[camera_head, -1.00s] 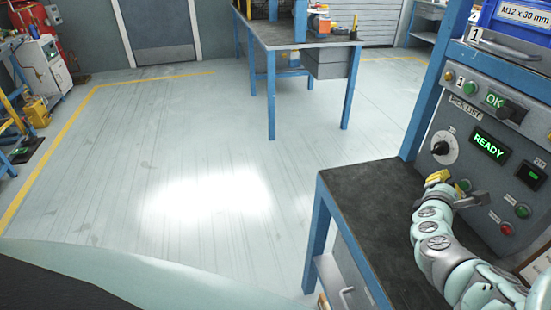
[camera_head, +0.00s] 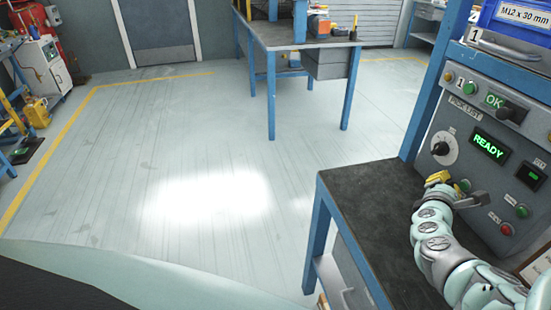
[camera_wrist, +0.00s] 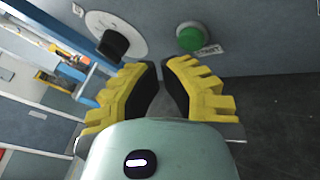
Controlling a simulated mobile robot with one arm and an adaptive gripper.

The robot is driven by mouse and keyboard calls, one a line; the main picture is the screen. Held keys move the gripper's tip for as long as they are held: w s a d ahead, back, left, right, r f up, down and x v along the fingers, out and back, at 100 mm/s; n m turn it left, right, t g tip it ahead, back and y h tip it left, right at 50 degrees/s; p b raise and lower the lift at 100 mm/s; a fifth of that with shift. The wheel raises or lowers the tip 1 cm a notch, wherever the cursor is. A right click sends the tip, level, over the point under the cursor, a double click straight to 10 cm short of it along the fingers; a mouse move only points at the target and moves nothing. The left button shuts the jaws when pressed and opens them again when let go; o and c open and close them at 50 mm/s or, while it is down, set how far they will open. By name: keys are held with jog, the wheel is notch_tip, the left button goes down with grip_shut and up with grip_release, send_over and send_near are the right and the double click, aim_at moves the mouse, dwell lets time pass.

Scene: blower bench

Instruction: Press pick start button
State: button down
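A round green button (camera_wrist: 190,38) with a START label beside it is on the grey control panel. It also shows in the head view (camera_head: 465,185), just to the right of my gripper. My gripper (camera_wrist: 162,66) has yellow ribbed fingers with dark inner pads. Its fingertips are almost together, with nothing between them. They point toward the panel just below the green button in the wrist view, apart from it in the picture. My gripper also shows in the head view (camera_head: 440,179), low in front of the panel and partly hidden by its own wrist.
A black knob on a white dial (camera_wrist: 112,44) is left of the button. The panel (camera_head: 468,160) also carries a READY display (camera_head: 489,145), another green button (camera_head: 522,211) and a red button (camera_head: 507,229). A dark bench top (camera_head: 370,210) extends left of my arm.

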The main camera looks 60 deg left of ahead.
jog(key=shift+w+d+b, duration=0.2)
jog(key=shift+w+b, duration=0.15)
jog(key=shift+w, duration=0.1)
jog(key=shift+w+d+b, duration=0.1)
jog(key=shift+w+b, duration=0.2)
jog(key=shift+w, duration=0.05)
dwell(0.8)
dwell(0.3)
jog(key=shift+s+a, duration=0.2)
jog(key=shift+s, duration=0.55)
jog(key=shift+p, duration=0.3)
jog(key=shift+s+a+p, duration=0.15)
jog(key=shift+s+a, duration=0.15)
jog(key=shift+s, duration=0.5)
jog(key=shift+s+a+p, duration=0.1)
jog(key=shift+s+a, duration=0.25)
jog(key=shift+s, duration=0.45)
jog(key=shift+s+a+p, duration=0.15)
jog(key=shift+s+a, duration=0.15)
jog(key=shift+s, duration=0.5)
